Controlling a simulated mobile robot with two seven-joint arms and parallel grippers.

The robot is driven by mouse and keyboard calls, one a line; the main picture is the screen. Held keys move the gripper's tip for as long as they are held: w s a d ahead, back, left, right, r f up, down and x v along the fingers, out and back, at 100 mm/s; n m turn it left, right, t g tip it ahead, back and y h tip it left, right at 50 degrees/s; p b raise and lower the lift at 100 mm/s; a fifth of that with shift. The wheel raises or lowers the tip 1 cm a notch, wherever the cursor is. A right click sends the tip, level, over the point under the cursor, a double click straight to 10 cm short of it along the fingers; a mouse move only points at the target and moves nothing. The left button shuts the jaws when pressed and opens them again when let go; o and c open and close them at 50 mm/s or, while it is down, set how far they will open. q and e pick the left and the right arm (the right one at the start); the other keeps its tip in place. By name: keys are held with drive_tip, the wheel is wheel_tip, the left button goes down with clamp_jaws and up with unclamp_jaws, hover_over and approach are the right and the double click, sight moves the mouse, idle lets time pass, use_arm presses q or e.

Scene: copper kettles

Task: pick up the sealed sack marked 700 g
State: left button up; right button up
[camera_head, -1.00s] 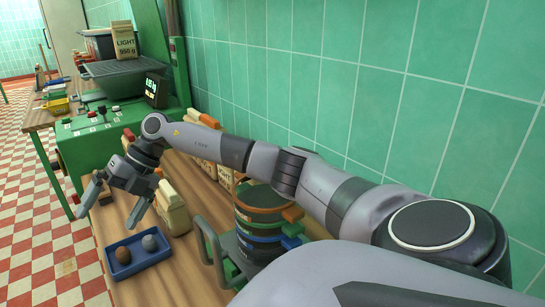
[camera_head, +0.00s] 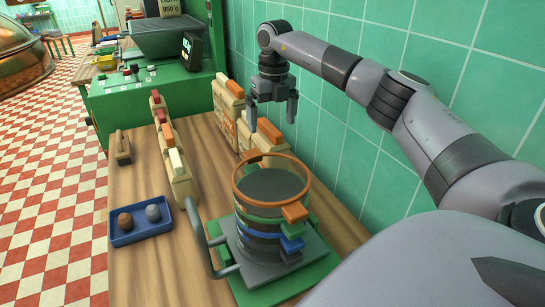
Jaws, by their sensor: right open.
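Several paper sacks with coloured clips stand on the wooden table. One row on the left holds a sack with a white clip (camera_head: 181,184) at its near end and red-clipped sacks behind it. My right gripper (camera_head: 272,116) is open and empty, fingers pointing down, in front of or over the wall row. My left gripper is out of view.
A stack of coloured rings (camera_head: 270,200) stands on a grey base with a handle, on a green board (camera_head: 318,262). A blue tray (camera_head: 127,238) holds two lumps. A brush-like block (camera_head: 122,148) lies farther back. A green scale machine (camera_head: 140,102) and the tiled wall bound the table.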

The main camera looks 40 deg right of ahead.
drive_tip(key=shift+d+f, duration=0.15)
drive_tip(key=shift+f, duration=0.35)
drive_tip(key=f, duration=0.4)
drive_tip(key=f+p, duration=0.1)
drive_tip(key=f, duration=0.1)
drive_tip(key=shift+w+a+f, duration=0.2)
drive_tip(key=shift+w+f, duration=0.15)
drive_tip(key=shift+f, duration=0.05)
drive_tip(key=shift+w+r, duration=0.1)
clamp_jaws()
